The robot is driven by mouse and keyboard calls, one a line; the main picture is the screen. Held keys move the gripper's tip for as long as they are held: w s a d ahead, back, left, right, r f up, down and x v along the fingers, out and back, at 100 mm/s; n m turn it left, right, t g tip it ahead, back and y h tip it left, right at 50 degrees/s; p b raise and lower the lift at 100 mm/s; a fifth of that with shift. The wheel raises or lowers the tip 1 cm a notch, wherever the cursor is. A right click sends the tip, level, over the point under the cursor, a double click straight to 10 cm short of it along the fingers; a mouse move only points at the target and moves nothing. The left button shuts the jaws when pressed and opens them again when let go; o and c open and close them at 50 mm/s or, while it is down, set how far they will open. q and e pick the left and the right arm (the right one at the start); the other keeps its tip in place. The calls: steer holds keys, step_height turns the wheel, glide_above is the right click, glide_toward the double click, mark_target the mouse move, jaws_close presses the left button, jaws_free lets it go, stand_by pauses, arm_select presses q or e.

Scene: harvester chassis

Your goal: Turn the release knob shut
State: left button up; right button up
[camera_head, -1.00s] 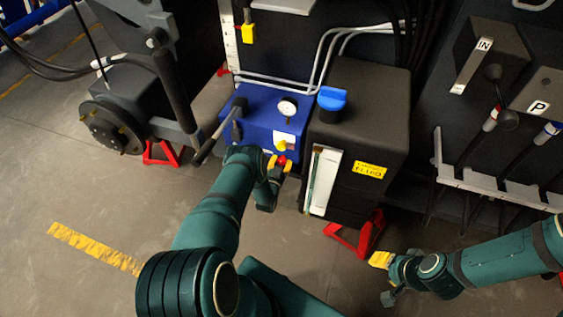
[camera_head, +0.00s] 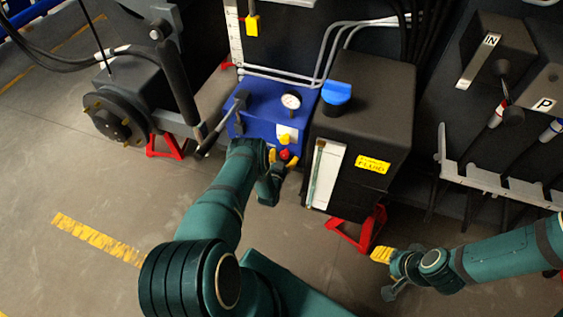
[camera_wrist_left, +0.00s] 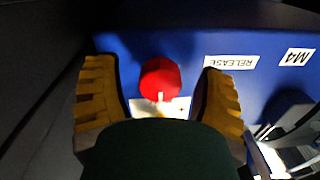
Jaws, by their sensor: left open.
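The release knob is a round red knob with a pale pointer mark on the front of a blue pump unit (camera_head: 262,98). In the left wrist view the red knob (camera_wrist_left: 160,79) sits between the two yellow fingers of my left gripper (camera_wrist_left: 159,95), with a gap on each side. A "RELEASE" label (camera_wrist_left: 231,62) is beside it. In the head view the knob (camera_head: 285,155) shows between the yellow fingertips of my left gripper (camera_head: 282,158). My right gripper (camera_head: 381,255) is low at the right, away from the pump; its finger gap is not clear.
A black fluid tank (camera_head: 365,130) with a blue cap (camera_head: 336,95) stands right of the pump. A dark pump lever (camera_head: 222,128) stands left of the gripper. A wheel hub (camera_head: 115,120) is at the left. Red stands (camera_head: 362,232) rest on the floor.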

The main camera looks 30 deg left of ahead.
arm_select(q)
steer(key=v, duration=1.1)
steer(key=shift+s, duration=0.35)
steer(key=shift+d, duration=0.1)
